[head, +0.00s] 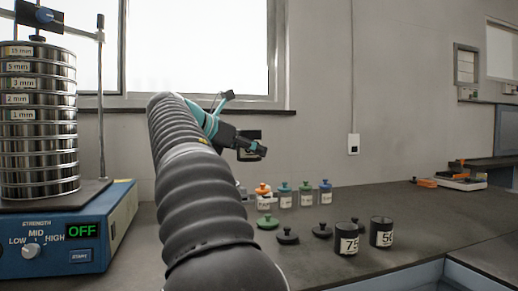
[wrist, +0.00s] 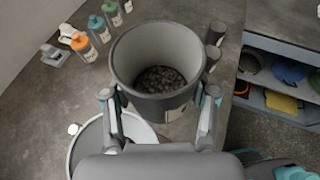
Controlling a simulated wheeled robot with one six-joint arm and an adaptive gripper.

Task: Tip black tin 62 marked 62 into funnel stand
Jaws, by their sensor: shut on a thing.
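My gripper (head: 250,147) is raised above the bench in the head view. In the wrist view my gripper (wrist: 160,98) has a finger on each side of a black tin (wrist: 122,60) and is shut on it. Dark coarse grains lie in the bottom of the tin. The tin (head: 251,136) also shows in the head view, partly hidden by the fingers; its number is not readable. A wide pale round rim, which looks like the funnel (wrist: 74,152), is below and left of the tin in the wrist view, mostly hidden by my gripper.
The sieve shaker (head: 38,130) stands at the left, its display reading OFF. Black tins marked 75 (head: 346,239) and seemingly 50 (head: 382,232) stand near the front edge. A green lid (head: 267,222), dark lids (head: 288,236) and several colour-topped bottles (head: 305,195) are nearby.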

